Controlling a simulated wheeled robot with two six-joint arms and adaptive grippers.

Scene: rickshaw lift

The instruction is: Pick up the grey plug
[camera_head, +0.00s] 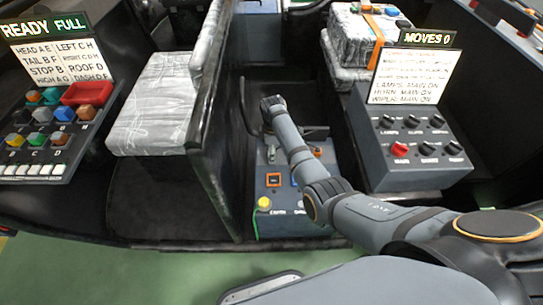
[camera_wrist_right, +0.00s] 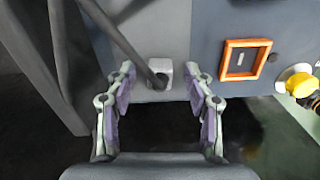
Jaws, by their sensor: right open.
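A light grey square piece with a dark centre, which looks like the grey plug (camera_wrist_right: 165,67), sits at the edge of a grey panel in the right wrist view. A dark cable or rod runs down from the upper left to it. My right gripper (camera_wrist_right: 160,71) is open, with one finger on each side of the piece. I cannot tell whether the fingers touch it. My left gripper is not in view.
The floor box has an orange square frame (camera_head: 273,180) and a yellow knob (camera_head: 264,203). A dark partition (camera_head: 213,150) stands to its left. A console with knobs (camera_head: 412,150) is to the right, and a wrapped seat (camera_head: 155,105) is at left.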

